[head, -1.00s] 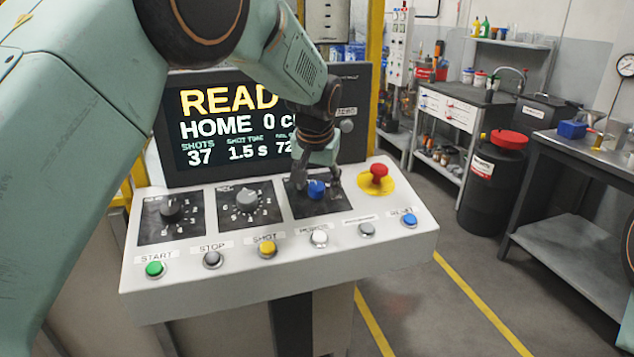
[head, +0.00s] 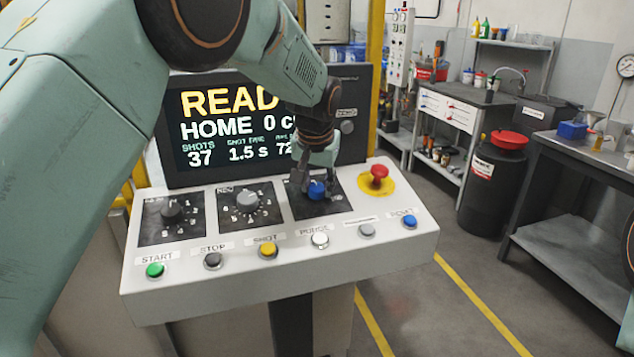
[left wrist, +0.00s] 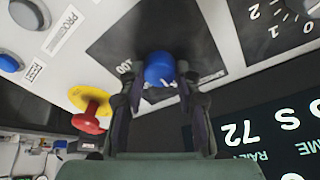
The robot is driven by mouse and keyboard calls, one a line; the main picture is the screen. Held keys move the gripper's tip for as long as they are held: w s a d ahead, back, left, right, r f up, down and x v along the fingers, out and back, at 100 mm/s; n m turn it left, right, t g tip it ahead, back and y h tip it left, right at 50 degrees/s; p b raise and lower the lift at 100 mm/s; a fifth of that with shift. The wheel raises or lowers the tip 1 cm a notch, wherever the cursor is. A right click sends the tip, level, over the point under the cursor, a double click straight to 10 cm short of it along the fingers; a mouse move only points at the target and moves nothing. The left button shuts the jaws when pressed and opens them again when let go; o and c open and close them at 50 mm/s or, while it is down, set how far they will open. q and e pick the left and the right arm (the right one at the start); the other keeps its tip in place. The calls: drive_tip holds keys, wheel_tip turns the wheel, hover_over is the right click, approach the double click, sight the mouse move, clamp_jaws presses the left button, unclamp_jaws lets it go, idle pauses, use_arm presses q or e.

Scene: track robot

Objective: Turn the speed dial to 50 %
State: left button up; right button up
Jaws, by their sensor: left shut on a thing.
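The blue speed dial (head: 316,190) sits on a black square plate (head: 322,206) at the right of the dial row on the sloped white panel (head: 210,270). My left gripper (head: 318,188) comes down on it from above and is shut on it, one finger on each side. In the left wrist view the blue dial (left wrist: 160,70) lies between the two dark fingertips of my gripper (left wrist: 158,92). A white pointer mark shows on the dial there, and "100" is printed on the plate beside it. The gripper hides most of the scale, so the setting is unclear. My right gripper is not in view.
A red mushroom button (head: 378,173) on a yellow base stands close to the right of the gripper. A black dial (head: 171,210) and a grey dial (head: 246,201) are to the left. Several push buttons line the front edge. The screen (head: 230,140) rises behind, partly covered by my arm.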

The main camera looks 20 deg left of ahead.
use_arm(q)
drive_tip(key=shift+r+m+p, duration=0.2)
drive_tip(key=shift+m+p, duration=0.1)
drive_tip(key=shift+p, duration=0.35)
drive_tip(key=m+h+p, duration=0.1)
drive_tip(key=m+p, duration=0.5)
drive_tip(key=p, duration=0.3)
drive_tip(key=shift+r+g, duration=0.15)
drive_tip(key=shift+g, duration=0.15)
drive_tip(key=shift+w+m+p, duration=0.1)
drive_tip(key=shift+m+p, duration=0.85)
drive_tip(key=shift+m, duration=0.25)
drive_tip(key=shift+m+g+h+p, duration=0.3)
drive_tip(key=shift+m+p, duration=0.25)
drive_tip(key=shift+m, duration=0.65)
drive_tip(key=shift+w+m, duration=0.1)
drive_tip(key=shift+m, duration=0.2)
drive_tip(key=o, duration=0.9)
drive_tip(key=shift+o, duration=1.2)
drive_tip(key=shift+s, duration=0.2)
drive_tip(key=shift+f, duration=0.2)
